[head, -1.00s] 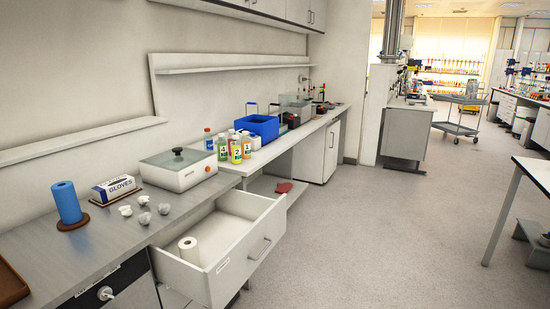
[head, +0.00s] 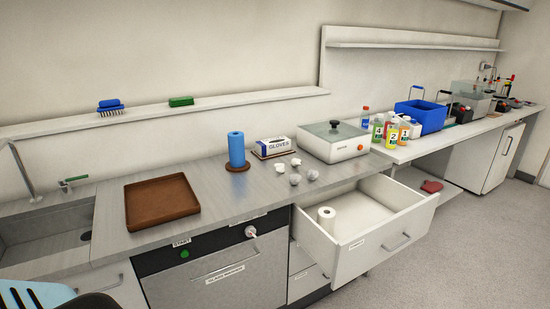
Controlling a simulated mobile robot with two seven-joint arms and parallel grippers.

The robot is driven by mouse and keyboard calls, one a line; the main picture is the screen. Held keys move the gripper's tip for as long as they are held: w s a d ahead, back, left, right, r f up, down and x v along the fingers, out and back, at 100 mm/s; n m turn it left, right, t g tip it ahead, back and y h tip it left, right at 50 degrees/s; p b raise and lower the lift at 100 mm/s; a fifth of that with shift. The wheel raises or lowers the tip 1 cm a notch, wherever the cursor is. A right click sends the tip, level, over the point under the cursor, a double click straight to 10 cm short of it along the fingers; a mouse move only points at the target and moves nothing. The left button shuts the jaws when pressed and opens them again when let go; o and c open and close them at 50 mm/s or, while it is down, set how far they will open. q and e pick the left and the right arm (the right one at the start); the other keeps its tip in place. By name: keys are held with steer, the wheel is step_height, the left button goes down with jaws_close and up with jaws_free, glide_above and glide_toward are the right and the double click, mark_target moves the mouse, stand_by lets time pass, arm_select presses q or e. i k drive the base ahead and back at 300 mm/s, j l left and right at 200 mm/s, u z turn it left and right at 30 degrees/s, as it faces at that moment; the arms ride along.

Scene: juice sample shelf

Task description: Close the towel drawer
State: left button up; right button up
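The towel drawer (head: 382,243) is pulled out from the counter, right of the glass washer. The drawer front has a bar handle (head: 397,243) and a small label. Neither of my grippers shows in the head view.
The glass washer (head: 215,272) is left of the drawer. On the counter are a brown tray (head: 161,200), a blue roll (head: 237,150), a glove box (head: 272,148), crumpled white pieces (head: 295,179) and several bottles (head: 391,132). A chair back (head: 35,294) is at lower left. Floor at right is clear.

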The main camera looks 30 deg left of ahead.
mark_target(378, 217)
steer(key=i+l+u, duration=0.1)
steer(key=u, duration=0.55)
steer(key=i+l+u, duration=0.1)
steer(key=l+u, duration=0.2)
steer(key=i+l+u, duration=0.1)
steer(key=l+u, duration=0.2)
steer(key=l, duration=0.2)
steer(key=i+l+u, duration=0.1)
steer(key=l, duration=0.8)
steer(key=i+l+u, duration=0.15)
steer(key=l, duration=0.75)
steer(key=i+l, duration=0.4)
steer(key=l, duration=0.2)
